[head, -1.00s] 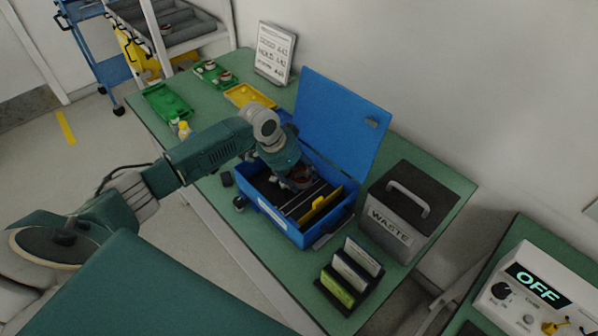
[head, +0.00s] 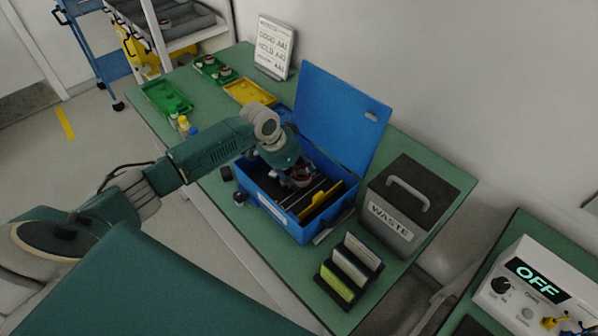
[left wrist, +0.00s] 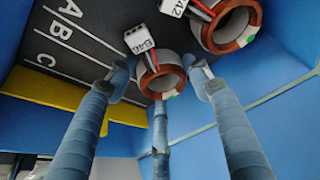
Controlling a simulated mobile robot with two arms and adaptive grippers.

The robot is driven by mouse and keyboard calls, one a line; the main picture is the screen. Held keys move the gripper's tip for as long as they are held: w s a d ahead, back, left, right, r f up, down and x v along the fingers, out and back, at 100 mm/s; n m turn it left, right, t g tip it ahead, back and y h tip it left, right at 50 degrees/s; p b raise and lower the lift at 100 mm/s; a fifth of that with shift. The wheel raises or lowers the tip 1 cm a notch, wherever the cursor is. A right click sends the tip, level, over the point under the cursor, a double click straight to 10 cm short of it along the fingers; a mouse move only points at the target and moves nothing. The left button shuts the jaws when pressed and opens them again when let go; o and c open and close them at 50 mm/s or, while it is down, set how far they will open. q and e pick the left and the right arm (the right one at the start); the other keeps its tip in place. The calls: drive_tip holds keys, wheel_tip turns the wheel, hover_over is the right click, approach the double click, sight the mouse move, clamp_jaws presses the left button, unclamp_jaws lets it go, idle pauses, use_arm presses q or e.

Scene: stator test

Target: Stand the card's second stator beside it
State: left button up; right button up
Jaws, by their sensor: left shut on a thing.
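My right gripper is not in view.
The box's raised lid (head: 342,115) stands behind my gripper. A grey waste bin (head: 392,232) is right of the box. A green tray (head: 168,98), a yellow tray (head: 248,91) and another green tray with stators (head: 213,70) are at the back left. A slotted rack (head: 348,272) stands in front.

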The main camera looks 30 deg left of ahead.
use_arm(q)
drive_tip(key=o, duration=1.6)
drive_tip(key=shift+c, duration=0.2)
drive_tip(key=v, duration=1.2)
